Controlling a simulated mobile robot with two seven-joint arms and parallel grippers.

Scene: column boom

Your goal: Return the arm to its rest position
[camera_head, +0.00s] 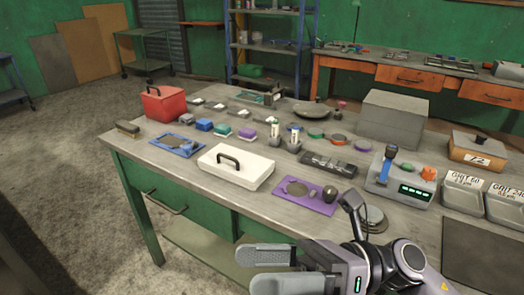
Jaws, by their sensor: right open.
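My right gripper (262,268) is at the bottom middle of the head view, in front of the workbench's near edge. Its two grey fingers are apart and nothing is between them. My right arm comes in from the lower right, and its wrist covers part of the bench's front right. My left gripper is not in view.
The workbench (330,226) holds a white case (236,168), a red box (164,104), a purple mat (300,197), a blue tray (178,145), a grey block (392,117) and labelled bins (461,190). Open floor (60,160) lies to the left.

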